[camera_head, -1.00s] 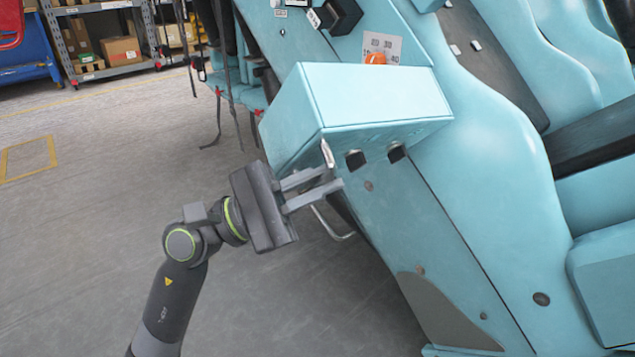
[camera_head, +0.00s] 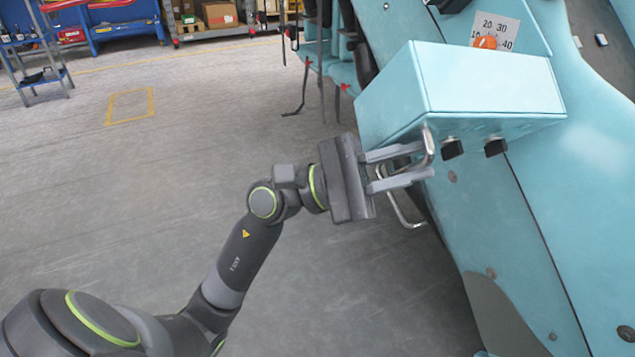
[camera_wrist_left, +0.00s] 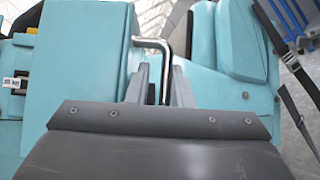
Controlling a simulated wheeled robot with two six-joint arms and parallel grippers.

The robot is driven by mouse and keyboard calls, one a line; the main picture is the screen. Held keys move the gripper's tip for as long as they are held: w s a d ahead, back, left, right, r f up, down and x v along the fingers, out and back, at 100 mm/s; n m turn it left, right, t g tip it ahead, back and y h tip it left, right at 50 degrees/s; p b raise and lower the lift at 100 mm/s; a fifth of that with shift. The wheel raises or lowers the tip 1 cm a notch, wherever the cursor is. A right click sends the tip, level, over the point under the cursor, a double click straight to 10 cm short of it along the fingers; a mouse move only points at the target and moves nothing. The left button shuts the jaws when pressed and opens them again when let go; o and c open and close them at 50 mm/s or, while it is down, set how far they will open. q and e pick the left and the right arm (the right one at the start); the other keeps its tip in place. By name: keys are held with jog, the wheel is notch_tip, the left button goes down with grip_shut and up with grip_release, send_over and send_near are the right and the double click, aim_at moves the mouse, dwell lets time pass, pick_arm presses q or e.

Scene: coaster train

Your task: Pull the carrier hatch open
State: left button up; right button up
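The carrier hatch seems to be part of the teal box (camera_head: 480,85) on the side of the coaster train; I see no open gap in it. A bent silver handle (camera_head: 430,143) stands at the box's lower left edge. My left gripper (camera_head: 424,163) is level with this handle, its two grey fingers apart. In the left wrist view the handle (camera_wrist_left: 165,60) comes off the teal box (camera_wrist_left: 88,55) and runs down between the open fingers (camera_wrist_left: 163,88), with gaps beside it. My right gripper is not in view.
A second metal loop (camera_head: 405,212) is below the gripper. An orange knob (camera_head: 485,42) with a number scale is above the box. Black straps (camera_head: 303,85) hang behind it. The grey floor (camera_head: 130,190) at left is clear. A shelf rack (camera_head: 35,60) is far off.

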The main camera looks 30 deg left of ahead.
pick_arm(q)
jog(key=v, duration=1.7)
dwell(0.3)
